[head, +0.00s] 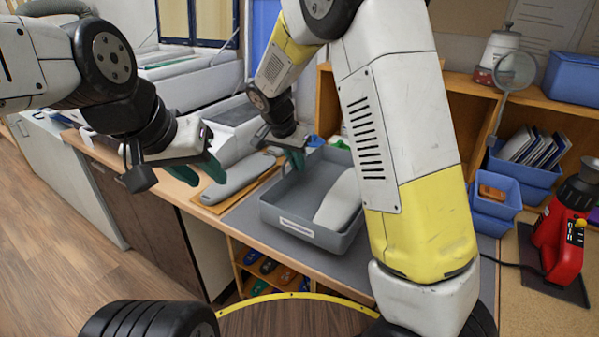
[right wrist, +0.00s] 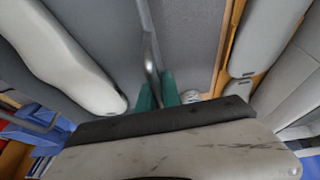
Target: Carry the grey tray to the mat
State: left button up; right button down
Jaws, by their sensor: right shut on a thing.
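The grey tray (head: 270,215) is on the bench in the middle of the head view, with a pale label on its front wall. A white foot-shaped form (head: 337,205) lies in it, and it shows at the left of the right wrist view (right wrist: 62,55). My right gripper (head: 293,160) is shut on the tray's wall, whose rim (right wrist: 150,55) runs between the green fingers. A grey mat (head: 240,216) shows around the tray; I cannot tell whether the tray touches it. My left gripper (head: 199,172) is open and empty, left of the tray. My right arm hides the tray's right part.
A grey foot-shaped form (head: 235,178) lies on a wooden board left of the tray. Blue bins (head: 495,200) and a red machine (head: 565,235) stand at the right. A shelf (head: 470,85) runs along the back. Open cubbies sit below the bench's front edge.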

aim_at(299, 182)
jog(key=shift+f, duration=2.4)
jog(key=c, duration=1.5)
grip_release()
jog(key=shift+f, duration=0.1)
